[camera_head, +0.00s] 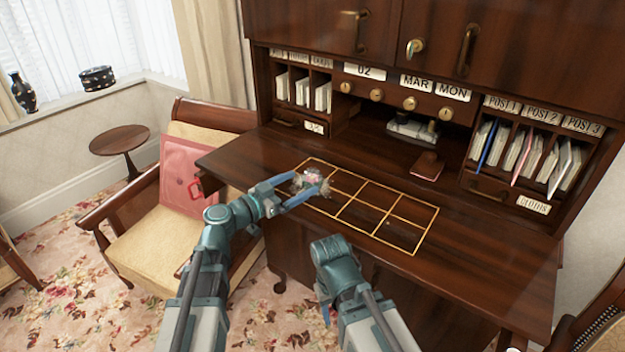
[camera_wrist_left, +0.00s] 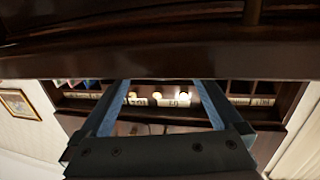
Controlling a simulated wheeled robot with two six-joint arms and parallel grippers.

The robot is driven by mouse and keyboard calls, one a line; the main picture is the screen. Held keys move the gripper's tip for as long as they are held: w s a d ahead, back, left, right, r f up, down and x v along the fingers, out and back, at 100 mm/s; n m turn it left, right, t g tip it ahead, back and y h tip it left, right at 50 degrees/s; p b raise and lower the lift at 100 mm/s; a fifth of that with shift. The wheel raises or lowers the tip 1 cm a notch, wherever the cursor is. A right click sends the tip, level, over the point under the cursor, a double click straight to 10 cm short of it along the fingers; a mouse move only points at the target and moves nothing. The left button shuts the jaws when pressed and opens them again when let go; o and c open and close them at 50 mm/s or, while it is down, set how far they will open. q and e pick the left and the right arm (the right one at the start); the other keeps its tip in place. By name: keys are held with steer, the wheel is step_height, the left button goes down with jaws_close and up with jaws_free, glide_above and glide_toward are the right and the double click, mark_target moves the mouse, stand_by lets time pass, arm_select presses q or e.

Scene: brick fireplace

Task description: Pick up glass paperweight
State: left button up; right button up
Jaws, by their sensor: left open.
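The glass paperweight (camera_head: 312,174), a small clear lump with pinkish and green tints, sits on the desk's dark writing surface at the far-left part of a yellow grid. My left gripper (camera_head: 306,184) is open, its two blue fingers reaching toward the paperweight, one on each side or just short of it. I cannot tell whether they touch it. In the left wrist view the open blue fingers (camera_wrist_left: 162,100) show, but I do not make out the paperweight there. My right gripper (camera_head: 325,312) is low in front of the desk, mostly hidden by its own arm.
The yellow grid (camera_head: 388,222) is otherwise mostly bare. A dark reddish block (camera_head: 427,166) lies behind it, near a metal device (camera_head: 411,128). Pigeonholes with letters (camera_head: 520,155) line the desk's back. An armchair with a pink cushion (camera_head: 187,178) stands left.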

mark_target(304, 180)
arm_select(q)
steer(key=shift+x, duration=2.95)
steer(key=shift+a, duration=0.15)
jaws_close()
